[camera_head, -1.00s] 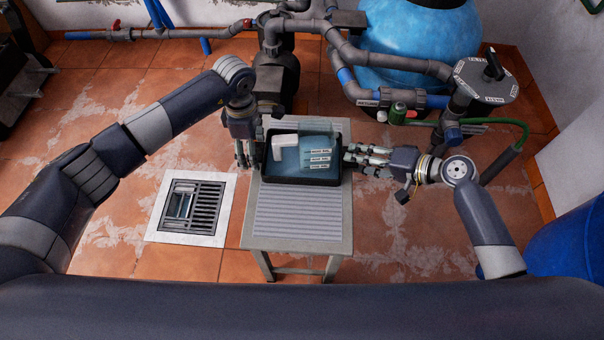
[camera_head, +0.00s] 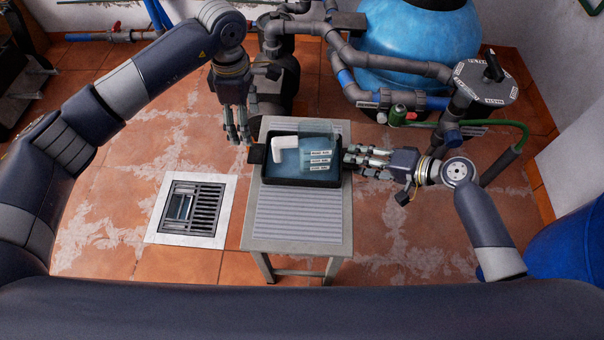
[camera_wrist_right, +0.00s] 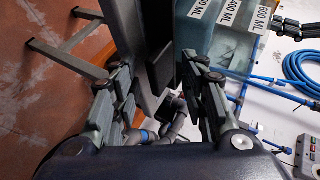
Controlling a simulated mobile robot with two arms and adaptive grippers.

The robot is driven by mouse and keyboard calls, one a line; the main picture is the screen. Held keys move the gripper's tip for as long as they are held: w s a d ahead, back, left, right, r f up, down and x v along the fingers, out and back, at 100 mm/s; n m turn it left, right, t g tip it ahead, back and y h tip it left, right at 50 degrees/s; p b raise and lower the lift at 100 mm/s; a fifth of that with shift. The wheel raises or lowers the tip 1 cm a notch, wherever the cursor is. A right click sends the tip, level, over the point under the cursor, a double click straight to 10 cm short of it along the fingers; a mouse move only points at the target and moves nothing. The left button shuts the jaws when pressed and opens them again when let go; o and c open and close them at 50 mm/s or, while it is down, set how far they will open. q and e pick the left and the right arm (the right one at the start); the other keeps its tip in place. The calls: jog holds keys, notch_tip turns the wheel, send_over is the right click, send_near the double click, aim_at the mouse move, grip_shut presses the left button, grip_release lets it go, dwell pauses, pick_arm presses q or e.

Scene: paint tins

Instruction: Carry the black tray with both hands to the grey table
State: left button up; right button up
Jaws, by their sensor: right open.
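The black tray (camera_head: 305,181) stands on a grey slatted table (camera_head: 300,215). It holds a white elbow-shaped piece (camera_head: 284,152) and a clear container with labels (camera_head: 318,150), tinted blue. The tray's left handle (camera_head: 256,154) is bare. My left gripper (camera_head: 238,138) hangs fingers-down, left of and above that handle, apart from it; its fingers look spread and empty. My right gripper (camera_head: 352,158) is open at the tray's right end. In the right wrist view its fingers (camera_wrist_right: 155,78) lie either side of the tray's dark handle (camera_wrist_right: 161,68); contact is unclear.
A floor drain (camera_head: 192,210) lies left of the table. Grey pipes (camera_head: 375,55) and a blue tank (camera_head: 415,45) stand behind, with a green hose (camera_head: 510,125) and a blue barrel (camera_head: 575,235) at right. The table's front half is clear.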

pick_arm(q)
jog(key=shift+r, duration=0.35)
pick_arm(e)
jog(key=v, duration=1.2)
pick_arm(q)
jog(key=shift+s, duration=0.1)
pick_arm(e)
jog(key=shift+s+f, duration=0.1)
jog(key=shift+s, duration=0.05)
